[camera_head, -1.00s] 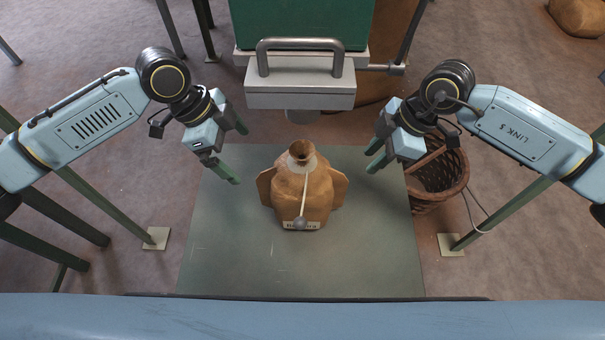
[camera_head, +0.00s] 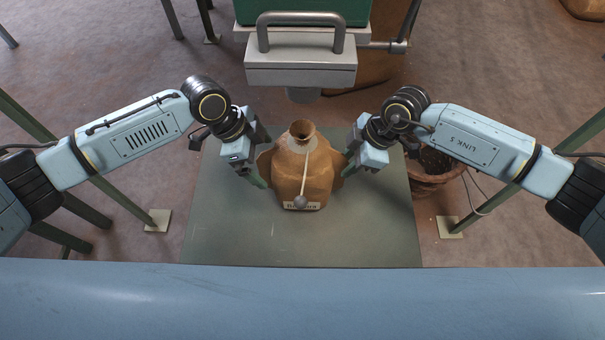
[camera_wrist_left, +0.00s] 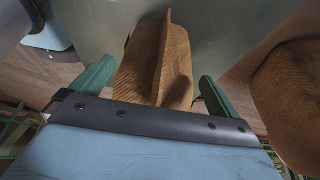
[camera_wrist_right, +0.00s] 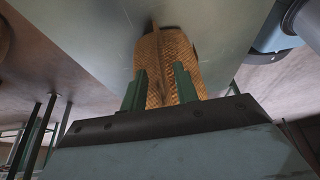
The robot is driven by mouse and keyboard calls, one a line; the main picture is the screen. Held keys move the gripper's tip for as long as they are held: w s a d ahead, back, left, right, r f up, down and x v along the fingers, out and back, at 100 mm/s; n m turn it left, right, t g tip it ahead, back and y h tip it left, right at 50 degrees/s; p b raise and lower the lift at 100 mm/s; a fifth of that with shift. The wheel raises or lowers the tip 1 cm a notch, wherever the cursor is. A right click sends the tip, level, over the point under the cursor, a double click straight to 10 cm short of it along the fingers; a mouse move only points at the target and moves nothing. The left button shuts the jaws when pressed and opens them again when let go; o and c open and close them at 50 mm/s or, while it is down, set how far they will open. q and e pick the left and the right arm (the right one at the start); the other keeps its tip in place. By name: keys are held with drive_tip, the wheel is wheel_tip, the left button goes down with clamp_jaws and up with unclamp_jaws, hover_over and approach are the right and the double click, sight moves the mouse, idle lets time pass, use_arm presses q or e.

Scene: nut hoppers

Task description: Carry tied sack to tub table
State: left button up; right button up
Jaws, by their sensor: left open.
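The tied sack (camera_head: 302,170) is a brown sack with a narrow open neck, a hanging cord and a label at its front. It stands upright on a grey-green table top (camera_head: 230,230). My left gripper (camera_head: 262,168) is open at the sack's left side. In the left wrist view the sack's upright side flap (camera_wrist_left: 167,55) lies between the spread fingers. My right gripper (camera_head: 347,162) is at the sack's right side. In the right wrist view its green fingers (camera_wrist_right: 161,90) stand close together in front of the sack (camera_wrist_right: 168,50); whether they touch the flap is unclear.
A grey metal hopper outlet with a handle (camera_head: 300,70) hangs just behind the sack's neck. A wicker basket (camera_head: 432,170) stands on the floor right of the table. My blue body fills the lower edge. The table's front part is clear. No tub table is identifiable.

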use_arm(q)
drive_tip(key=x, duration=0.3)
use_arm(e)
drive_tip(key=x, duration=0.3)
